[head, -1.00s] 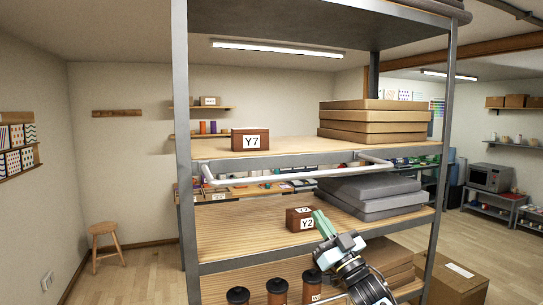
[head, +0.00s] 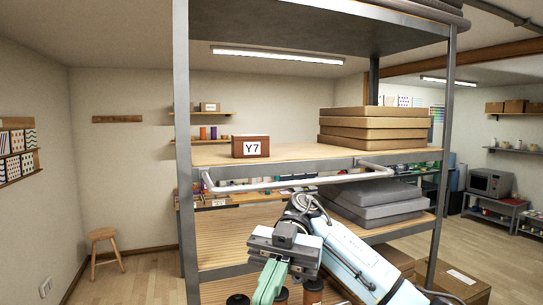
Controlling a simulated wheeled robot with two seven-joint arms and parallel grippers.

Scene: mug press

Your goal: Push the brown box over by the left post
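A brown box labelled Y7 (head: 250,147) stands on the upper wooden shelf, right of the left post (head: 184,150) and apart from it. The brown box labelled Y2, seen earlier on the middle shelf, is hidden now behind my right arm and gripper. My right gripper (head: 268,288) is in front of the middle shelf at the lower centre. Its green fingers point down and slightly left and look pressed together, with nothing visible between them. The fingertips reach near the bottom edge of the picture. My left gripper is not in view.
A white rail (head: 290,183) runs along the front below the upper shelf. Grey slabs (head: 375,200) lie at the right of the middle shelf (head: 225,240), whose left part is bare. Flat cardboard boxes (head: 372,125) are stacked above. Dark-lidded jars (head: 313,291) stand below.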

